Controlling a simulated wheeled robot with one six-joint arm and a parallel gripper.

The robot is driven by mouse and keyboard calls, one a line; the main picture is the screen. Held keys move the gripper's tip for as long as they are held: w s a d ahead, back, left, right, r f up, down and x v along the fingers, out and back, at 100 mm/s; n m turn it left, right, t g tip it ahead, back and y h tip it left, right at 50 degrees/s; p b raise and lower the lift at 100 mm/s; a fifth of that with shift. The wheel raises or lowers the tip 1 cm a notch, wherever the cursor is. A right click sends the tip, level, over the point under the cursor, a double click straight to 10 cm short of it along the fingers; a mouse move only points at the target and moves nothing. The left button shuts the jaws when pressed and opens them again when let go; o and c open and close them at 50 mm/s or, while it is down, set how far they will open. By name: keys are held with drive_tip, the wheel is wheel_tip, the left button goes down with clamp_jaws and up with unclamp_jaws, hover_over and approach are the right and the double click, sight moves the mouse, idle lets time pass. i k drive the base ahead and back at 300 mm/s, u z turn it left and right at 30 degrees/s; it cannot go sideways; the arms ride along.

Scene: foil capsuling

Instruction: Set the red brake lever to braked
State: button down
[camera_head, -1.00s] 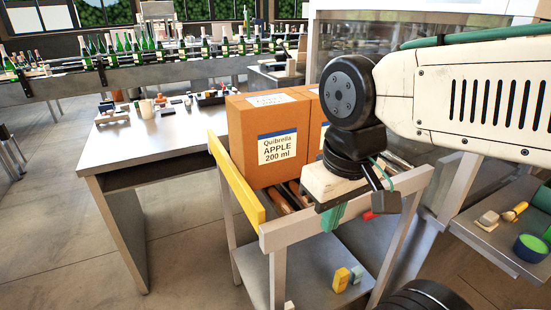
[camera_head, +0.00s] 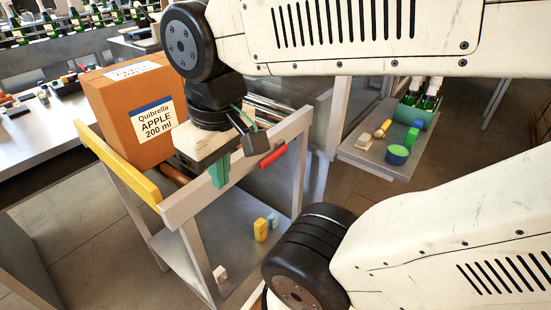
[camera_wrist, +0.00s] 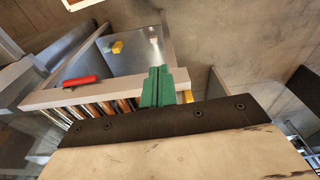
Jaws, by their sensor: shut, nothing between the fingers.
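The red brake lever (camera_head: 273,156) sits on the white front rail of the roller cart, toward the rail's right end. It also shows in the wrist view (camera_wrist: 81,81), on the rail at left. My gripper (camera_head: 219,171) has green fingers, shut and empty, just by the front rail to the left of the lever. In the wrist view my gripper (camera_wrist: 157,75) lies over the rail, to the right of the lever and apart from it. Whether the fingers touch the rail I cannot tell.
A cardboard box (camera_head: 137,113) stands on the cart's rollers, beside the yellow side rail (camera_head: 113,162).

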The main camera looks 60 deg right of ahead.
sight(281, 147)
drive_tip(key=u, duration=0.85)
drive_tip(key=k, duration=0.35)
drive_tip(key=z, duration=0.5)
